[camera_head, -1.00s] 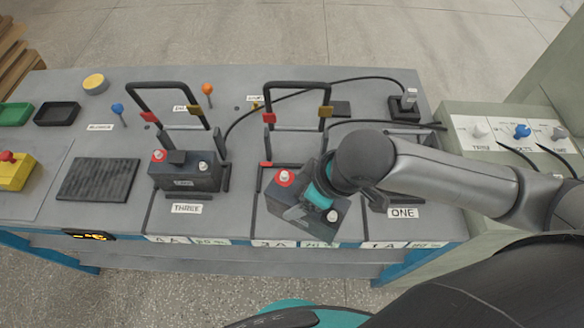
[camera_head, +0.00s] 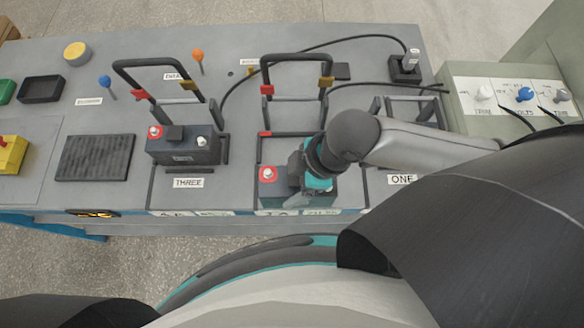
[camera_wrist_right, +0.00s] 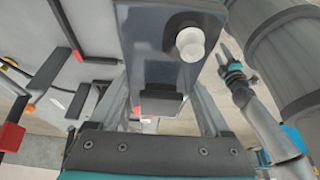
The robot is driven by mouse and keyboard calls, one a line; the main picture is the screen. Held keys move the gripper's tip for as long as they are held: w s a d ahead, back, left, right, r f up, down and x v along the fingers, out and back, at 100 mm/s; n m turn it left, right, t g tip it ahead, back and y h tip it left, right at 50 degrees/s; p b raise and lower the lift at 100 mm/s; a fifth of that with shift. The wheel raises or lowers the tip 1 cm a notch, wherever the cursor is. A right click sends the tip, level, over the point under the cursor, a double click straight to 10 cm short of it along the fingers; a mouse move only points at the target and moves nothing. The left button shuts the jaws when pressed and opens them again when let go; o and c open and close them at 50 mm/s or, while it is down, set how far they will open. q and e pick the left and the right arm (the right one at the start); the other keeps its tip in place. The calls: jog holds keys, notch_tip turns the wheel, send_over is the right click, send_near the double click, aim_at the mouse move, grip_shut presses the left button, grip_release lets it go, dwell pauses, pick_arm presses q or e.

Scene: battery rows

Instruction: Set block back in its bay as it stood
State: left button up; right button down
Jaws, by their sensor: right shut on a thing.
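The block is a dark battery (camera_head: 277,190) with a red-ringed terminal at its left end. My right gripper (camera_head: 312,182) is shut on it, over the front part of the middle bay (camera_head: 259,152), whose handle is raised. The block covers where that bay's front label would be; its height above the bench is hard to judge. In the right wrist view the block (camera_wrist_right: 155,55) sits between my right fingers, a white terminal towards the camera. My left gripper (camera_wrist_right: 236,72) shows small in that view, its jaws unclear.
A like battery (camera_head: 186,150) stands in bay THREE at left, its handle raised. Bay ONE (camera_head: 405,110) at right is partly behind my right arm. Black cables run behind the bays to a socket (camera_head: 405,68). A dark ribbed mat (camera_head: 97,157) lies clear at left.

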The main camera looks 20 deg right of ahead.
jog(key=shift+w+d+f+b, duration=0.25)
jog(key=shift+w+d+f, duration=0.25)
jog(key=shift+w, duration=1.45)
jog(key=shift+w+d+f+b, duration=0.25)
jog(key=shift+w+d+f, duration=0.3)
jog(key=shift+w, duration=1.35)
jog(key=shift+w+d+f+b, duration=0.25)
jog(key=shift+w+d+f, duration=0.25)
jog(key=shift+w, duration=1.45)
jog(key=shift+f, duration=0.1)
grip_release()
jog(key=shift+s+f, duration=0.15)
jog(key=shift+s, duration=0.05)
